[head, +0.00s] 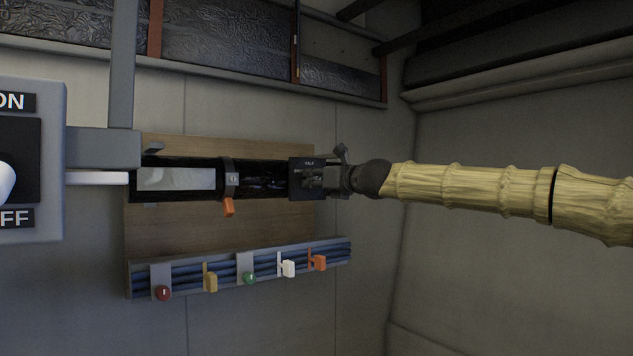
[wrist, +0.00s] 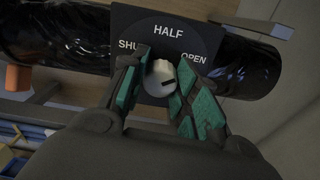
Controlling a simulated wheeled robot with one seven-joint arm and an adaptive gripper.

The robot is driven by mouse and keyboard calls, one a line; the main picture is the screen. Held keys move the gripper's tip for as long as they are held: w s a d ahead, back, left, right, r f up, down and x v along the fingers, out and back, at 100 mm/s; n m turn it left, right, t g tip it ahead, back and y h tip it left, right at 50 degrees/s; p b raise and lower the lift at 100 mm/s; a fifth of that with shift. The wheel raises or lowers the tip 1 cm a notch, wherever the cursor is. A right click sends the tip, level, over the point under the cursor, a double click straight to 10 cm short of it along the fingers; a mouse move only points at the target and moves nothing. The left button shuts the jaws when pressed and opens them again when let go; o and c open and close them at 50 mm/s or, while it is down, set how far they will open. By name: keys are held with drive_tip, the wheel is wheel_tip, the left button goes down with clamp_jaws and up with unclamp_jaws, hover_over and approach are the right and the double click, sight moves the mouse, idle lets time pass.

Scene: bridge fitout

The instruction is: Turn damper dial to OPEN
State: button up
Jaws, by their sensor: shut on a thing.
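The white damper dial (wrist: 159,79) sits on a black plate (wrist: 170,22) lettered HALF at the top, OPEN at the right and SHUT at the left, its last letter covered by a finger. A dark mark on the dial's face lies toward its lower right; I cannot tell which label it means. My gripper (wrist: 163,66) has its green-padded fingers on either side of the dial, shut on it. In the head view my gripper (head: 345,180) reaches from the right to the black plate (head: 307,165), and the dial is hidden there.
The plate is on a black duct (head: 262,180) with an orange tag (head: 228,207), before a wooden board (head: 220,235). Below runs a cable tray (head: 345,254) with coloured tags. A grey switch box (head: 52,150) stands at the left.

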drive_tip(key=shift+f+m, duration=0.1)
drive_tip(key=shift+m, duration=0.4)
drive_tip(key=o, duration=1)
drive_tip(key=shift+d, duration=0.1)
drive_tip(key=shift+o, duration=0.2)
drive_tip(key=shift+s, duration=0.1)
drive_tip(key=v, duration=1.1)
drive_tip(key=shift+s+d, duration=0.25)
drive_tip(key=shift+d, duration=0.05)
